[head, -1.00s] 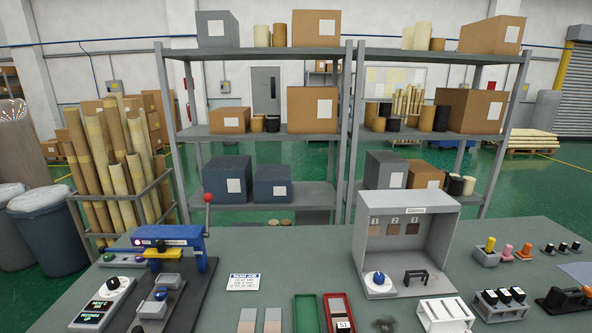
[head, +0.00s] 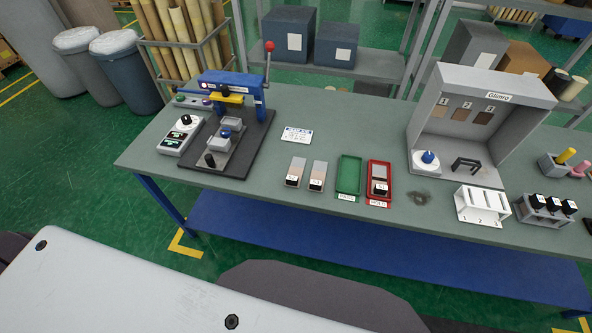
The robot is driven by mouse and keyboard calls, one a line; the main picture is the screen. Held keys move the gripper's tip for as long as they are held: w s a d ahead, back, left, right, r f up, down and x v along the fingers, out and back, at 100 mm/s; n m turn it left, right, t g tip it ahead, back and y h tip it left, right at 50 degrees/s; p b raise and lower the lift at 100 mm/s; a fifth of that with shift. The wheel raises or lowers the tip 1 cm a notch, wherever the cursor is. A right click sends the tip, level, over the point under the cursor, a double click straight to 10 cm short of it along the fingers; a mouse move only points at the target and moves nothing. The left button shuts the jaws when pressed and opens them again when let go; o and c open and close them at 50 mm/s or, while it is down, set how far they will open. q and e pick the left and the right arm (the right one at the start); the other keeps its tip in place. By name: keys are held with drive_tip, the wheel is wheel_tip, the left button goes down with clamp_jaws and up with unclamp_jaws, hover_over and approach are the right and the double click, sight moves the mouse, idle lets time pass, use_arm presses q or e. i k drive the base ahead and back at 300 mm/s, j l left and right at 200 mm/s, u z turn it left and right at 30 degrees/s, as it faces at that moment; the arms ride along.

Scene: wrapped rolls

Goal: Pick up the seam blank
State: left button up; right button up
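Two flat two-tone blanks lie side by side on the bench, a left blank (head: 295,171) and a right blank (head: 318,174). Each has a grey-beige upper part and a dark lower part with a small white label. A similar piece (head: 379,174) lies in the red tray (head: 372,200) just right of them, also with a white label. The labels are too small to read surely, so I cannot tell which piece is the seam blank. Neither of my grippers shows in the head view.
An empty green tray (head: 348,176) sits between the blanks and the red tray. A blue press (head: 232,90) stands left, a grey booth (head: 470,110) right, with a white slotted rack (head: 481,205) before it. A white card (head: 297,134) lies behind the blanks.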

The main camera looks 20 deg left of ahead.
sight(295, 171)
drive_tip(key=u, duration=1.25)
drive_tip(key=k+l, duration=0.25)
drive_tip(key=k+j+z, duration=0.05)
drive_tip(key=k, duration=0.05)
